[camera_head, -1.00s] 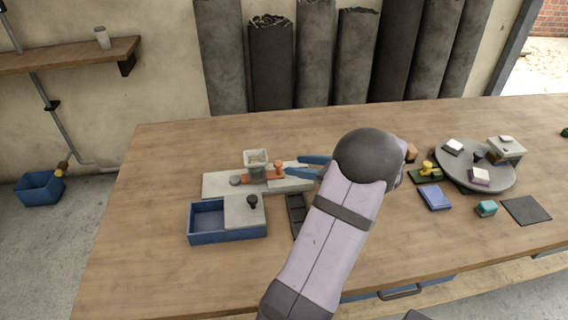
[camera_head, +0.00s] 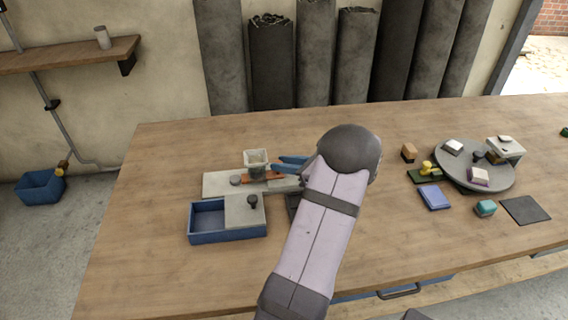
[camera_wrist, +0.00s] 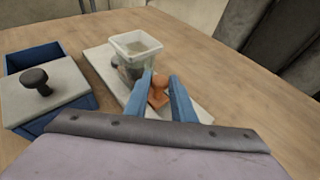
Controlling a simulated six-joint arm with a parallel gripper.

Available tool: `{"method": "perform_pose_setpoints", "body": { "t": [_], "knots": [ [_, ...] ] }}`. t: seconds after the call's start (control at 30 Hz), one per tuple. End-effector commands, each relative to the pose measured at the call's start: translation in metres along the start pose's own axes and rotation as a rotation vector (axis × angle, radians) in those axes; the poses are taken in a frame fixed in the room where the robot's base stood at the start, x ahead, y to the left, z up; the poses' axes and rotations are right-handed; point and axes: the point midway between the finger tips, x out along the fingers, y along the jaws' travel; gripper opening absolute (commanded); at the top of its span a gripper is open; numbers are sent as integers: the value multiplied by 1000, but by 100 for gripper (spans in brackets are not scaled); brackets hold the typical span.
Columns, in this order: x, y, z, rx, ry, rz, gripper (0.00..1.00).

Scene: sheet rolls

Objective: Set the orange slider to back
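The orange slider (camera_head: 262,177) lies on a pale board (camera_head: 220,184), beside a white-rimmed cup (camera_head: 256,158). Its orange knob (camera_wrist: 159,84) shows between the blue fingers of my gripper (camera_wrist: 161,76) in the wrist view. The fingers are apart, one on each side of the knob, with a gap visible; I cannot tell whether either touches it. In the head view my gripper (camera_head: 292,163) covers the knob, and only the slider's flat orange strip shows.
A blue box (camera_head: 205,220) with a pale lid and dark knob (camera_head: 252,200) stands in front of the board. A round grey turntable (camera_head: 462,178) with small blocks is on the right.

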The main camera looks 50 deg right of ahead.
Motion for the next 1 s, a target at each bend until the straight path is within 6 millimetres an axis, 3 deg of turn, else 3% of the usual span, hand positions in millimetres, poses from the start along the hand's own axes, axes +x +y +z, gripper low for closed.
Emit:
{"method": "perform_pose_setpoints", "body": {
  "t": [0.03,0.07,0.27,0.67,1.0],
  "knots": [
    [0,0,0,0,0,0,6],
    [0,0,0,0,0,0,0],
    [-3,-4,-1,1,-1,-1,0],
    [-46,-50,-18,-1,-1,-3,0],
    [-52,-56,-21,0,1,-6,0]
  ]
}}
